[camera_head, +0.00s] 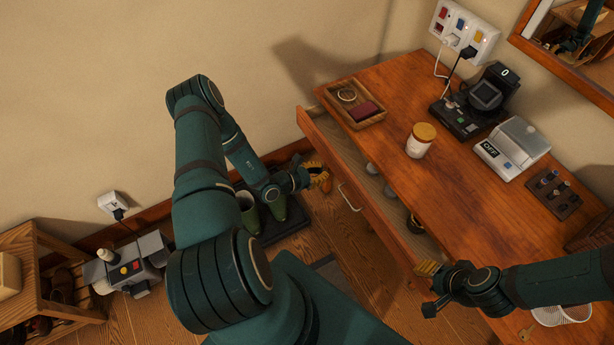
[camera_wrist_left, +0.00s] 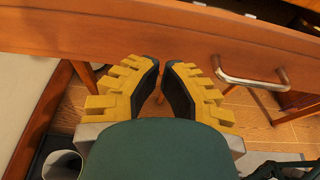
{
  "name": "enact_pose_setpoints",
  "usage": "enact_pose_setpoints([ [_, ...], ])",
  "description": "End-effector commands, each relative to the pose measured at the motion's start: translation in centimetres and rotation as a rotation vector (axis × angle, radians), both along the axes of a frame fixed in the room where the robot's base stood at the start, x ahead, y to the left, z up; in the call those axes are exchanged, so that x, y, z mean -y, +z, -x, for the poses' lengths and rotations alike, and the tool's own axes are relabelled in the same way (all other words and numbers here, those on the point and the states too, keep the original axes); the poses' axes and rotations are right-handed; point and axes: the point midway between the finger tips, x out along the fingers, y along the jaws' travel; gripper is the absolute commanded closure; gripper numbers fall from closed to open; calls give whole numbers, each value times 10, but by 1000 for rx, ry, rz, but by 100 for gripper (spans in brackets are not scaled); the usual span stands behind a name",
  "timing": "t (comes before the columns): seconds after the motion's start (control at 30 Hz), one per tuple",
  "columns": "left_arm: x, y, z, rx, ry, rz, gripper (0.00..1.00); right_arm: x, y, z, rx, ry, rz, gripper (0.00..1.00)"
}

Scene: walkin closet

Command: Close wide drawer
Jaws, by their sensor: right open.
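The wide drawer (camera_head: 368,210) under the wooden desk top stands pulled out, with its inside and several small items showing. Its metal bar handle (camera_head: 348,197) is on the front, and the handle also shows in the left wrist view (camera_wrist_left: 250,80). My left gripper (camera_head: 322,176) is in front of the drawer's far-left part, left of the handle. In the left wrist view its yellow fingers (camera_wrist_left: 161,68) point at the drawer front with a narrow gap between them and nothing held. My right gripper (camera_head: 428,282) is open and empty near the drawer's near-right end.
On the desk top (camera_head: 455,200) stand a wooden tray (camera_head: 355,103), a lidded jar (camera_head: 420,140), a black device (camera_head: 480,95) and a white device (camera_head: 512,147). Green boots (camera_head: 250,212) stand on a dark mat below my left arm. A low shelf (camera_head: 45,290) is at the left.

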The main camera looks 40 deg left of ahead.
Motion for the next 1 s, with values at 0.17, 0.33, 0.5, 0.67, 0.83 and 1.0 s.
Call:
enact_pose_setpoints([
  [0.17,9,1,-22,1,-3,-1,100,0,-2,1,-2,2,0,61],
  [0.33,13,1,-30,2,-2,-1,100,0,-2,1,-2,2,0,61],
  [0.5,13,1,-31,0,-1,-1,100,0,-2,1,-2,2,0,61],
  [0.67,13,1,-31,0,-1,-1,100,0,-2,1,-2,2,0,61],
  [0.83,20,1,-48,3,-5,-3,100,0,-6,1,-3,2,0,61],
  [1.0,39,0,-91,5,-6,-1,100,-1,-14,4,-8,6,-2,61],
])
